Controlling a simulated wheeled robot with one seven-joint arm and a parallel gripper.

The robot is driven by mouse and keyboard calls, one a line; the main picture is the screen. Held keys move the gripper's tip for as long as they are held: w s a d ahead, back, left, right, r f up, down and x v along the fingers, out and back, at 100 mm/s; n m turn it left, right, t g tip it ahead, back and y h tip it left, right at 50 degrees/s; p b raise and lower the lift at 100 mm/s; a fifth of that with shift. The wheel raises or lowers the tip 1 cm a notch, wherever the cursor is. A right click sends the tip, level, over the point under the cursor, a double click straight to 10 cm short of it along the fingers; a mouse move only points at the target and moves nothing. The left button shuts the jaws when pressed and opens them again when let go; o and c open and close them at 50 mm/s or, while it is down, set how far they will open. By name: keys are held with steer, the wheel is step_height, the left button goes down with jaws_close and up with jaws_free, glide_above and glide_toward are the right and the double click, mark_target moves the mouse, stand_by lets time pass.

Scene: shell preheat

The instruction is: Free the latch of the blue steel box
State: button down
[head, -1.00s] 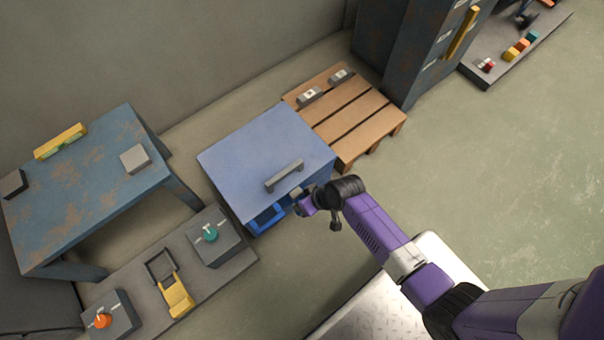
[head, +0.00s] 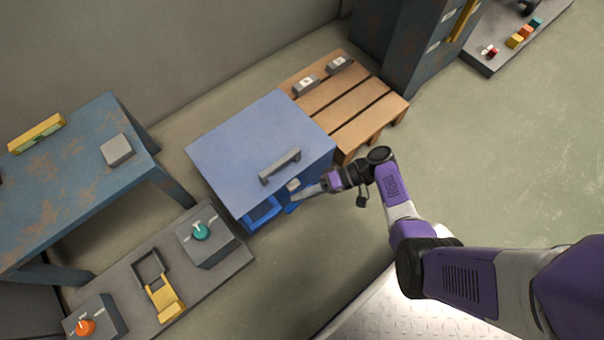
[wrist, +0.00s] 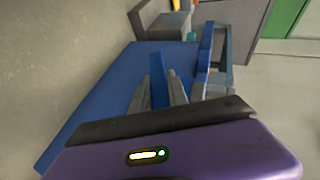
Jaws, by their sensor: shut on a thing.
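The blue steel box (head: 250,145) stands on the floor in the middle of the head view, with a grey handle (head: 280,167) on its top. A blue frame (head: 262,211) and a small grey block (head: 294,185) show on its front. My gripper (head: 301,194) is at the right part of that front. In the wrist view the gripper (wrist: 160,92) is shut on a narrow blue bar (wrist: 158,75), which stands between its fingers. The bar's end also shows in the head view (head: 291,208). Whether it is the latch itself I cannot tell.
A wooden pallet (head: 350,110) lies right of the box, near a tall blue cabinet (head: 400,50). A grey platform (head: 225,262) with a teal knob (head: 200,231) and a yellow part (head: 165,300) is at the front left.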

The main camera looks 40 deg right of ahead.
steer(key=shift+f+m+y, duration=0.1)
steer(key=shift+m+y, duration=0.2)
steer(key=shift+y, duration=0.5)
steer(key=shift+s+a, duration=0.1)
steer(key=c, duration=1.3)
jaws_free()
steer(key=shift+s+d, duration=0.1)
steer(key=shift+d, duration=0.5)
steer(key=v, duration=0.6)
steer(key=shift+s+d, duration=0.25)
